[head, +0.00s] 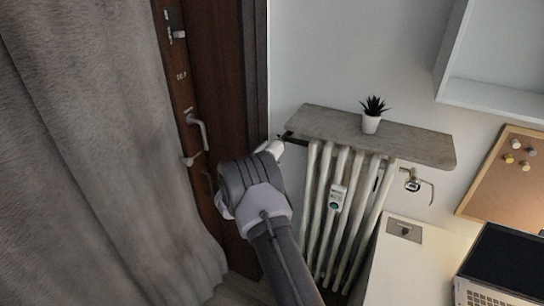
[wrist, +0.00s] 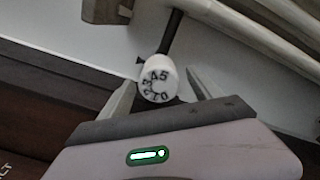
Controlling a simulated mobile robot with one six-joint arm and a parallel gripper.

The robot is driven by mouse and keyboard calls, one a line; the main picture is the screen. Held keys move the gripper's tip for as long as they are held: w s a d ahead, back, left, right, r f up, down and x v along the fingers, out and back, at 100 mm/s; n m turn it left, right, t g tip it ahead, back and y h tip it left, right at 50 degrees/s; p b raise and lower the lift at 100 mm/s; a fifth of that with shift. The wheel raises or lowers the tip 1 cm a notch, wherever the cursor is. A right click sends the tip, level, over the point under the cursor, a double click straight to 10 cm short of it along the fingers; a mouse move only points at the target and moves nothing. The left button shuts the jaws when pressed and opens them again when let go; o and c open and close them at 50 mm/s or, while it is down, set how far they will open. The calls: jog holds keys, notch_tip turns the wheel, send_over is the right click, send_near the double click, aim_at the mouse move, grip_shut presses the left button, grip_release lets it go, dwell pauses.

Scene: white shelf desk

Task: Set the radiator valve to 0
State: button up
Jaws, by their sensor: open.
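The radiator valve is a white round knob (wrist: 158,80) on a dark pipe in the wrist view. Dark digits ring its end face, with 5 and 4 toward the top and 1 and 0 toward the bottom. A small dark pointed mark shows beside the knob at its upper left. Which digit lines up with it I cannot tell. My gripper (wrist: 160,82) is open, with one finger on each side of the knob; contact is not clear. In the head view my wrist hides most of the valve area at the radiator's left end.
The white radiator (head: 345,205) stands under a grey shelf (head: 425,147) with a potted plant (head: 371,122). A brown door (head: 228,80) and grey curtain (head: 90,150) are at the left. A white desk (head: 400,275) with a laptop (head: 505,265) is at the right.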

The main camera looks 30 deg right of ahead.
jog(key=shift+x, duration=1.35)
jog(key=shift+w, duration=0.1)
jog(key=shift+c, duration=0.2)
jog(key=c, duration=1.3)
